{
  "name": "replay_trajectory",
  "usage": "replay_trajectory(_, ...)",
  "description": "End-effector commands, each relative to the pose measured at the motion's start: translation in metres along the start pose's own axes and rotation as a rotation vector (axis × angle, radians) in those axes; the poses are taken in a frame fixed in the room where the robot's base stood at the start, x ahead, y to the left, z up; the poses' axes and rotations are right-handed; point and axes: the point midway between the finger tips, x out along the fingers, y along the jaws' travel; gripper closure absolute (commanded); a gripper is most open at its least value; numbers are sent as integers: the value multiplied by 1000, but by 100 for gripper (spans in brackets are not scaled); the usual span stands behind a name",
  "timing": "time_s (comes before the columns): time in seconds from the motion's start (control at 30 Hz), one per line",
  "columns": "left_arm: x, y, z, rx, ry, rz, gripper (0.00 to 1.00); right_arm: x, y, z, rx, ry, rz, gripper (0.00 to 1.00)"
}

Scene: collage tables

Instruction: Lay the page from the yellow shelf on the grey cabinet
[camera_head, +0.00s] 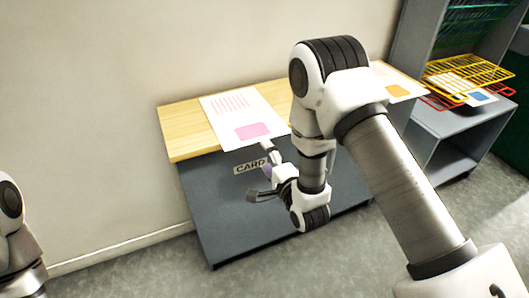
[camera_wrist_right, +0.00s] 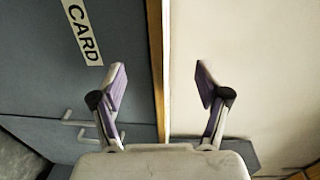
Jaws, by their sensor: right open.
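The grey cabinet (camera_head: 285,210) has a pale wooden top and a "CARD" label; its front also shows in the right wrist view (camera_wrist_right: 50,90). A white page with a pink patch (camera_head: 225,108) lies on its top. A page with an orange patch (camera_head: 405,88) lies farther right, partly behind my arm. The yellow wire shelf (camera_head: 497,72) is at the upper right, with a pale sheet (camera_head: 452,82) seen at it. My right gripper (camera_head: 263,173) is open and empty in front of the cabinet, near the label; its fingers show apart in the wrist view (camera_wrist_right: 161,82). My left gripper is out of view.
A grey shelf unit (camera_head: 450,125) stands right of the cabinet. It carries a red wire tray (camera_head: 437,102) below the yellow one, and a page with a blue patch (camera_head: 482,97). Green wire racks (camera_head: 475,25) are above. A bare wall (camera_head: 100,90) is behind.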

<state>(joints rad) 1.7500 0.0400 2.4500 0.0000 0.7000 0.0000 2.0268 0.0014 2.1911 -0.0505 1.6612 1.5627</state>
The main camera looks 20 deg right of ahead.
Motion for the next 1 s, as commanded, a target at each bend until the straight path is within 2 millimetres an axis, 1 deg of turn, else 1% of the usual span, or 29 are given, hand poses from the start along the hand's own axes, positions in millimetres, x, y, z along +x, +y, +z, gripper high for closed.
replay_trajectory(0.1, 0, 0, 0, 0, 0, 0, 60, 0, -1, 0, 0, 0, 0, 25)
replay_trajectory(0.17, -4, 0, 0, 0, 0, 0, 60, -2, -5, 0, 0, 0, 0, 25)
replay_trajectory(0.4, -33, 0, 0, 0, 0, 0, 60, -23, -40, 0, 0, 0, 0, 25)
replay_trajectory(0.5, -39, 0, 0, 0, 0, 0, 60, -31, -48, 0, 1, 0, 0, 25)
replay_trajectory(1.0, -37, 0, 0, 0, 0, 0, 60, -33, -48, 0, 0, 0, -1, 25)
